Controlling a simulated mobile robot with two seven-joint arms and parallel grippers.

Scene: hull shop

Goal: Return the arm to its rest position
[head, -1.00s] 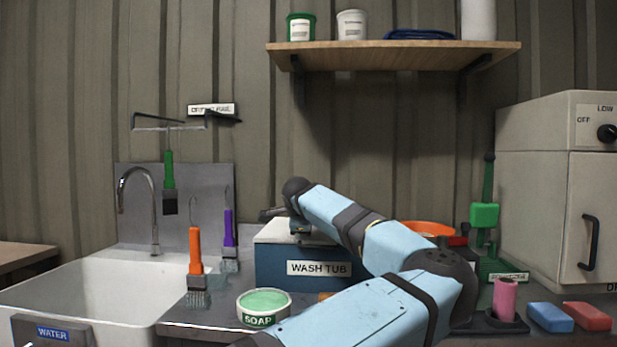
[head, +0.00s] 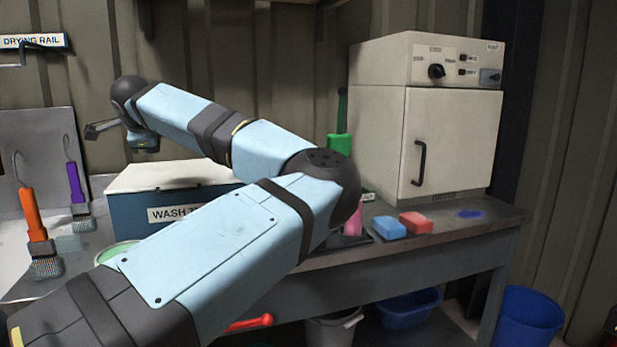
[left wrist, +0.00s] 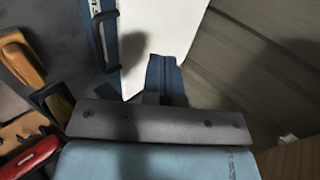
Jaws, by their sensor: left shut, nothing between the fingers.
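My left arm comes in from the lower left in the head view, bends at an elbow on the right and reaches back to the upper left. My forearm and upper arm hide part of the tub and of the soap dish (head: 112,254). My right gripper is not in view.
An orange brush (head: 31,215) and a purple brush (head: 75,185) are at the left. A beige oven (head: 455,145) stands on the bench, with blue (head: 389,227) and red (head: 416,222) blocks before it. A blue bin (head: 525,320) is on the floor.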

